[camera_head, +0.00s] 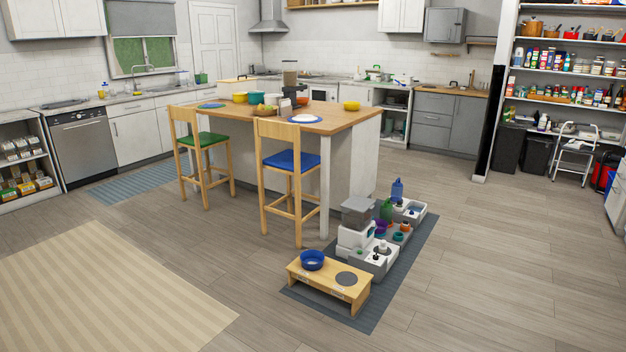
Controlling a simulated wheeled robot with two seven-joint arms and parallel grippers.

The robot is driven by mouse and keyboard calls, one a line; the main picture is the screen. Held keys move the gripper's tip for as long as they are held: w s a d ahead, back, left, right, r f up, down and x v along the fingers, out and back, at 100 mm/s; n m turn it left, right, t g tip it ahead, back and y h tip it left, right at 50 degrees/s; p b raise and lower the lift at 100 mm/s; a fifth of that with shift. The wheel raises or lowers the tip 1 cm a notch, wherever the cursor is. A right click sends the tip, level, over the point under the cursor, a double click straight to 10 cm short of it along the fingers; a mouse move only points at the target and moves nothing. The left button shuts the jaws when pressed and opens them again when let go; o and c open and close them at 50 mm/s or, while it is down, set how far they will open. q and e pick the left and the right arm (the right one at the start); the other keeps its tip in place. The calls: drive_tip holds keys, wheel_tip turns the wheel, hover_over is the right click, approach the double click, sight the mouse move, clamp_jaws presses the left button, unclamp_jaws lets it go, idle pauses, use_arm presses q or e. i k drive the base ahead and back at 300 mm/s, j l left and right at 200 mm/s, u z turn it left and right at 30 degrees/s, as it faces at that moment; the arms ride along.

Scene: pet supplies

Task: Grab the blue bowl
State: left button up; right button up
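The blue bowl (313,262) sits in the left part of a low wooden feeding stand (300,278) on the floor, toward the lower middle of the head view. A flat grey disc (346,278) fills the right spot of the same stand. The bowl is upright, and its inside looks empty. Neither of my grippers shows in the head view.
The stand is on a dark mat (390,292). Behind it are a grey-and-white feeder (355,225) and white trays with bottles. A kitchen island (345,125) with two stools stands behind left. A striped rug (110,290) lies left; the floor right is clear.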

sight(312, 260)
drive_tip(key=i, duration=1.7)
drive_tip(key=i+z, duration=0.1)
drive_tip(key=i, duration=0.5)
drive_tip(key=i+j+z, duration=0.1)
drive_tip(key=i, duration=0.45)
drive_tip(key=i+j+z, duration=0.15)
drive_tip(key=i, duration=0.4)
drive_tip(key=i+j+z, duration=0.1)
drive_tip(key=i, duration=0.5)
drive_tip(key=j, duration=0.1)
